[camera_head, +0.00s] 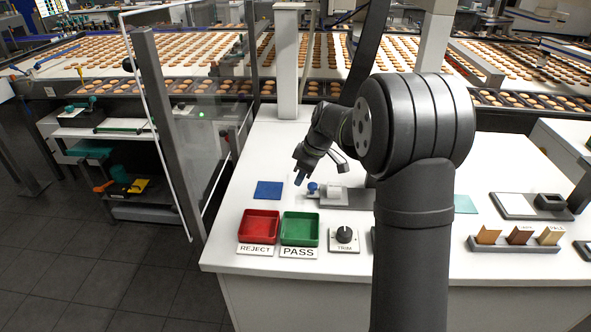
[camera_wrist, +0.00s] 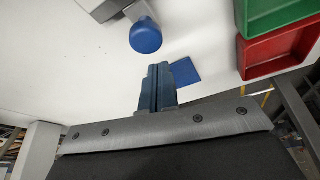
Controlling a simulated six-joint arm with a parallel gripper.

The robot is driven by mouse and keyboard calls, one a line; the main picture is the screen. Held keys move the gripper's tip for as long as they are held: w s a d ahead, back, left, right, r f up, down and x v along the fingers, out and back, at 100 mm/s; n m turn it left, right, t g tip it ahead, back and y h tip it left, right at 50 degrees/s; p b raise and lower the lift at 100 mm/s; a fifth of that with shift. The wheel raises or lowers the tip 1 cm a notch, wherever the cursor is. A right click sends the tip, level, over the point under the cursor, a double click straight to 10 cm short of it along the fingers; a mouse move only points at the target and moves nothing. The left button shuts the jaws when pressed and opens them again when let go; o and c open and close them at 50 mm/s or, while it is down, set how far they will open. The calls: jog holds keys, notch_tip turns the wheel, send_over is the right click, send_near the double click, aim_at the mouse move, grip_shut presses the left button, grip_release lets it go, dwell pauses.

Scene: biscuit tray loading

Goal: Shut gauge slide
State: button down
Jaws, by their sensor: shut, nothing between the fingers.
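The gauge slide is a grey bar (camera_head: 352,199) with a pale block (camera_head: 336,193) on it and a blue knob (camera_head: 313,187) at its left end. My arm hides the bar's right part, so I cannot tell how far the slide is open. In the wrist view the round blue knob (camera_wrist: 146,36) sits on a pale stem, just beyond my fingers. My gripper (camera_head: 299,181) is shut and empty, low over the table just left of the knob. In the wrist view the closed blue fingertips (camera_wrist: 158,68) point toward the knob, with a small gap showing between them.
A flat blue square (camera_head: 269,190) lies left of my gripper. A red REJECT tray (camera_head: 259,226), a green PASS tray (camera_head: 300,228) and a TRIM dial (camera_head: 344,236) stand in front. A clear panel (camera_head: 205,120) stands at the table's left. White tabletop is free around the knob.

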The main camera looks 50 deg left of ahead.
aim_at(335, 185)
jog(key=shift+w+d, duration=0.3)
jog(key=shift+d, duration=0.25)
jog(key=w+d, duration=0.6)
jog(key=shift+w+d, duration=0.35)
jog(key=shift+a, duration=0.1)
